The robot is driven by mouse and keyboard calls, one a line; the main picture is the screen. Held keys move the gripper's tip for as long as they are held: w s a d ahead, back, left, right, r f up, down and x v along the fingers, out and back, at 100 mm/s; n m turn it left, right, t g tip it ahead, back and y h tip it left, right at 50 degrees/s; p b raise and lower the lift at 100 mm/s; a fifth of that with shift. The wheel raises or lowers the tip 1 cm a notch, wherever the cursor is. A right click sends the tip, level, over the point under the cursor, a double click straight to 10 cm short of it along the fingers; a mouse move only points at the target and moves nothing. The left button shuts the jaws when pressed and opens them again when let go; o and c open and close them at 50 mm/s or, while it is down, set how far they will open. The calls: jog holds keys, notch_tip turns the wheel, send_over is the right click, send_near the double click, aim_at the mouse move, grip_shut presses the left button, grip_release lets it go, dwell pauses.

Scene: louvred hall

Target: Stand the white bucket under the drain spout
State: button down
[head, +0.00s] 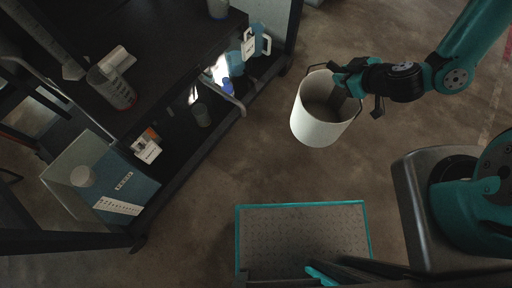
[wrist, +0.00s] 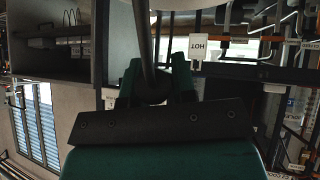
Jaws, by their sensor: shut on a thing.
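The white bucket (head: 318,128) hangs or stands upright at the upper middle of the head view, its open top facing up. My gripper (head: 348,82) is at its right rim, shut on its thin bail handle. In the wrist view my gripper (wrist: 156,88) has a dark bar (wrist: 147,45) between its fingers. A grey curved pipe (head: 232,98), possibly the drain spout, sticks out from the dark bench's side, left of the bucket and apart from it. I cannot tell whether the bucket's base touches the floor.
The dark bench (head: 165,50) with a lower shelf fills the left. A blue-and-white container (head: 105,185) and a blue jug (head: 262,40) stand on the lower shelf. A teal-edged platform (head: 305,240) is at the bottom. Concrete floor between bench and bucket is clear.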

aim_at(299, 137)
jog(key=s+a+f+n+g+y+b, duration=0.1)
jog(key=a+f+n+b, duration=0.1)
jog(key=f+b, duration=0.7)
jog(key=s+a+f+n+g+y+b, duration=0.1)
jog(key=s+a+f+n+b, duration=0.1)
jog(key=f+b, duration=0.8)
jog(key=s+a+f+n+g+y+b, duration=0.1)
jog(key=a+f+n+b, duration=0.1)
jog(key=f+b, duration=0.8)
jog(key=shift+s+a+f+n+g, duration=0.15)
jog(key=shift+s+f+n+g, duration=0.15)
jog(key=shift+f, duration=0.45)
jog(key=shift+w+a+f+b, duration=0.15)
jog(key=shift+a+b, duration=0.3)
jog(key=shift+b, duration=0.05)
jog(key=w+a+f+b, duration=0.1)
jog(key=w+a+b, duration=0.2)
jog(key=a, duration=0.4)
jog(key=w+a+f+b, duration=0.2)
jog(key=w+a+b, duration=0.2)
jog(key=a, duration=0.4)
jog(key=shift+w+a, duration=0.15)
jog(key=shift+w, duration=0.2)
jog(key=c, duration=0.9)
grip_release()
jog(key=shift+f, duration=0.2)
